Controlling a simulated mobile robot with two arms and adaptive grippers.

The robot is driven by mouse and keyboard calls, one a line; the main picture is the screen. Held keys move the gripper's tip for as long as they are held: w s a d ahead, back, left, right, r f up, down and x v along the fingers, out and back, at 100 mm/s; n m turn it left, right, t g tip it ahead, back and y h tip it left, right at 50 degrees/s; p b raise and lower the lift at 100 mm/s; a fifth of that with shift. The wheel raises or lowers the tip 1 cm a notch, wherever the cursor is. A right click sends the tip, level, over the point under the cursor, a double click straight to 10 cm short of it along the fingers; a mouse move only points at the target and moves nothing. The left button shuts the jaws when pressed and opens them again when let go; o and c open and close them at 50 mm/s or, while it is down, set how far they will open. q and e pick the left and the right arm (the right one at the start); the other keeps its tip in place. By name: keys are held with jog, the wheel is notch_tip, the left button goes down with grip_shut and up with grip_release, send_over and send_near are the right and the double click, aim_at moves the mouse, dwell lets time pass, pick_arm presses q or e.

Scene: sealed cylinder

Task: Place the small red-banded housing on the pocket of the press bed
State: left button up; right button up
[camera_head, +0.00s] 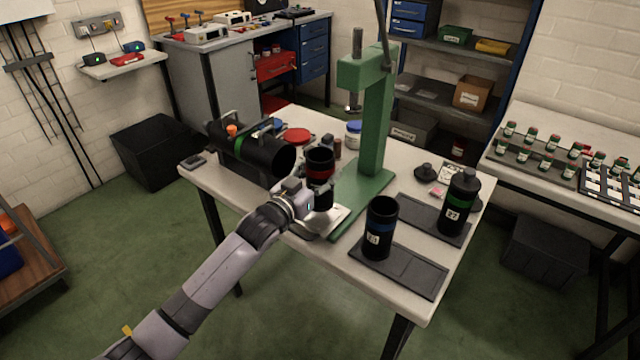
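The red-banded housing (320,170) is a black open-topped cylinder, standing about upright left of the green press column. My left gripper (306,200) is at the lower left side of this housing, touching it or very close. The fingers are partly hidden, so I cannot tell whether they are closed on it. The green press (376,125) stands on the table with its long flat bed (358,203) pointing toward me. I cannot make out the pocket. My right gripper is out of view.
A blue-banded cylinder (381,228) and a capped green-banded cylinder (459,202) stand on dark trays at the right. A large black cylinder (262,153) lies in a cradle at the left. Jars and small parts crowd behind the housing. The table's front left is clear.

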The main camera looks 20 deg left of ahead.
aim_at(319, 185)
pick_arm(q)
jog(key=shift+f, duration=1.6)
jog(key=shift+f, duration=0.1)
jog(key=o, duration=1.6)
jog(key=shift+f, duration=0.15)
jog(key=shift+s, duration=0.15)
jog(key=v, duration=1.1)
jog(key=shift+s+a+b, duration=0.1)
jog(key=shift+s+b, duration=0.3)
